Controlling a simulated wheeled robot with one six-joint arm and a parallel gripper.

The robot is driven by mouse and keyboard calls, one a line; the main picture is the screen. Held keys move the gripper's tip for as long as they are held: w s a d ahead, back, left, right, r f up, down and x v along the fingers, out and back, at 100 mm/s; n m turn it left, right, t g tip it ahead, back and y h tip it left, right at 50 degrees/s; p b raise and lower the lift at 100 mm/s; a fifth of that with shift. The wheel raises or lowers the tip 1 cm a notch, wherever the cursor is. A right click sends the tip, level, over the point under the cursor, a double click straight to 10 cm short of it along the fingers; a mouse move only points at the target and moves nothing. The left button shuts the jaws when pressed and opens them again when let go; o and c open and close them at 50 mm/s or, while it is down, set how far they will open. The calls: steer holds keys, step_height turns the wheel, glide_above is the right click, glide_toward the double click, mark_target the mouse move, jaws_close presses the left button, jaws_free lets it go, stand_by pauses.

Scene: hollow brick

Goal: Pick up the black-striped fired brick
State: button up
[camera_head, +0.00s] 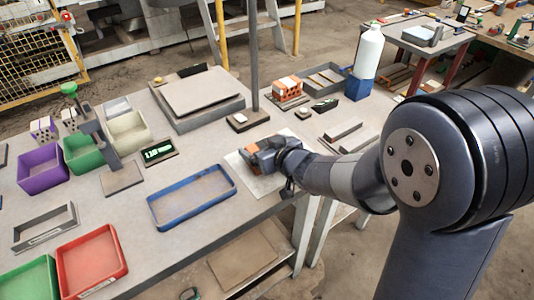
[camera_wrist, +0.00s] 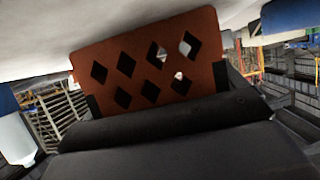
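My gripper (camera_head: 268,157) is at the front right of the workbench, low over a pale sheet (camera_head: 262,183). It is shut on an orange-brown brick (camera_head: 253,157). In the wrist view the brick (camera_wrist: 150,62) shows a face with two rows of diamond-shaped holes. My dark fingertips (camera_wrist: 155,90) press on its left and right sides. I cannot tell whether the brick touches the sheet.
A blue tray (camera_head: 192,196) lies left of my gripper. An upright post on a base (camera_head: 247,120) stands behind it. Red (camera_head: 92,262) and purple (camera_head: 42,172) bins are at the left.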

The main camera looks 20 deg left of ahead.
steer(key=c, duration=0.6)
